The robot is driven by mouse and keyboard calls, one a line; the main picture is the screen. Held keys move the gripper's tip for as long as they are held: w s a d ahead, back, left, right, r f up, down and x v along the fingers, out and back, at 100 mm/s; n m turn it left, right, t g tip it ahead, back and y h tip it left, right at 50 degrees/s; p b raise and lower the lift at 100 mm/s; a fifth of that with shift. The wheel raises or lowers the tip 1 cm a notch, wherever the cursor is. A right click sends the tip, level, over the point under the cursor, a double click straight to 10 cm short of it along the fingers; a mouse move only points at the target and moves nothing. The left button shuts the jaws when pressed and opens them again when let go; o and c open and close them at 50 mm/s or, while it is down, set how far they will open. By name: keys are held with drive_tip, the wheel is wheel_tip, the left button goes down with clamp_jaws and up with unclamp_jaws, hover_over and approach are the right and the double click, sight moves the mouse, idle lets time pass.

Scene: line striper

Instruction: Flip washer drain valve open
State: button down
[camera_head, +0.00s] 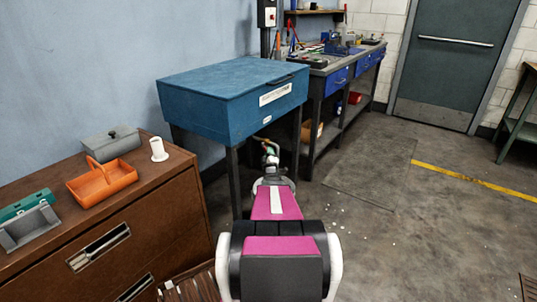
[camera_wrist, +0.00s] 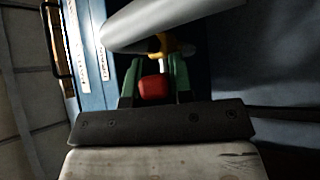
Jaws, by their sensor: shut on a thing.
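The parts washer is a blue lidded cabinet (camera_head: 232,95) on dark legs, with its lid down. It also shows along the left of the wrist view (camera_wrist: 92,60). In the wrist view, the drain valve has a brass-yellow body (camera_wrist: 168,46) and a red handle (camera_wrist: 154,88). The green fingers of my gripper (camera_wrist: 154,80) stand on either side of the red handle and are shut on it. In the head view my gripper (camera_head: 268,147) is under the washer's front edge, and the valve is too small there to make out well.
A pale grey rounded tube (camera_wrist: 160,24) crosses close to the valve. A brown drawer cabinet (camera_head: 150,215) stands at left, bearing an orange tray (camera_head: 103,183) and a white cup (camera_head: 158,150). A workbench (camera_head: 340,65) stands behind the washer. Floor at right is clear.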

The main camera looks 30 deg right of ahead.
drive_tip(key=c, duration=1)
unclamp_jaws()
drive_tip(key=v, duration=1)
drive_tip(key=shift+s+a+f, duration=0.2)
drive_tip(key=shift+s+a, duration=0.05)
drive_tip(key=shift+s, duration=0.05)
